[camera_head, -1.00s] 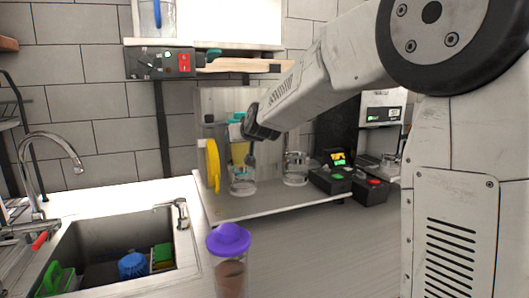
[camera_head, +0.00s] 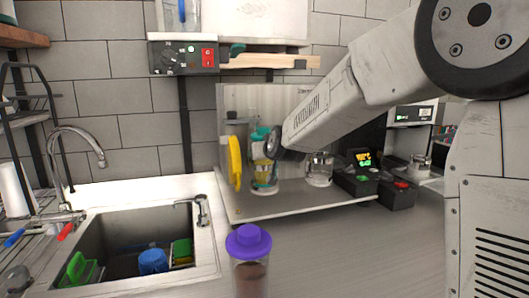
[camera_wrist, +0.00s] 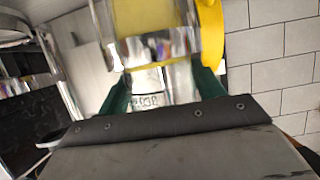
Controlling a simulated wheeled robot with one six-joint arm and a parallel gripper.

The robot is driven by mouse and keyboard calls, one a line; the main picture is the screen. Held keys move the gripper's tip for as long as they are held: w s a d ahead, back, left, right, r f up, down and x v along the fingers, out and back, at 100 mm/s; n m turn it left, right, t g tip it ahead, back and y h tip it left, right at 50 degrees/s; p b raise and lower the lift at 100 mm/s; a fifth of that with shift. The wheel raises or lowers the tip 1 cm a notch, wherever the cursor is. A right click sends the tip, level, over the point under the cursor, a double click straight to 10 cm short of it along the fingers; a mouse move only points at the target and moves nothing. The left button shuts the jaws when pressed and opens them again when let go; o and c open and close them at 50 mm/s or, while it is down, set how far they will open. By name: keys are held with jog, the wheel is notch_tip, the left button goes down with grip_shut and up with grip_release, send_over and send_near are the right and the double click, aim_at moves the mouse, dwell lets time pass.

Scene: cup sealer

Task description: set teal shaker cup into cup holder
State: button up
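The teal shaker cup (camera_head: 263,158) has a teal lid and a clear body with yellow contents. In the head view it stands upright in line with the clear cup holder (camera_head: 265,190), its lower part down inside it. Whether it rests on the bottom cannot be told. My gripper (camera_head: 277,152) reaches it from the right. In the wrist view the dark green fingers of my gripper (camera_wrist: 160,88) lie on both sides of the clear cup body (camera_wrist: 150,80) and appear shut on it.
A yellow part (camera_head: 235,163) stands close left of the holder. A clear glass (camera_head: 319,169) and black control boxes (camera_head: 357,180) are to the right on the platform. A purple-lidded shaker (camera_head: 249,262) stands in front. The sink (camera_head: 140,245) is at left.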

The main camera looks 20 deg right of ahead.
jog(key=o, duration=0.3)
jog(key=v, duration=1.2)
jog(key=shift+s+r, duration=0.1)
jog(key=shift+r, duration=0.3)
jog(key=s+d+f+g, duration=0.1)
jog(key=s+f+g, duration=0.3)
jog(key=s, duration=0.8)
jog(key=s+d+f+g, duration=0.1)
jog(key=s+f+g, duration=0.3)
jog(key=s, duration=0.9)
jog(key=s+d+f+g, duration=0.1)
jog(key=s+f+g, duration=0.3)
jog(key=s, duration=0.8)
jog(key=shift+s+f, duration=0.1)
jog(key=shift+s, duration=0.25)
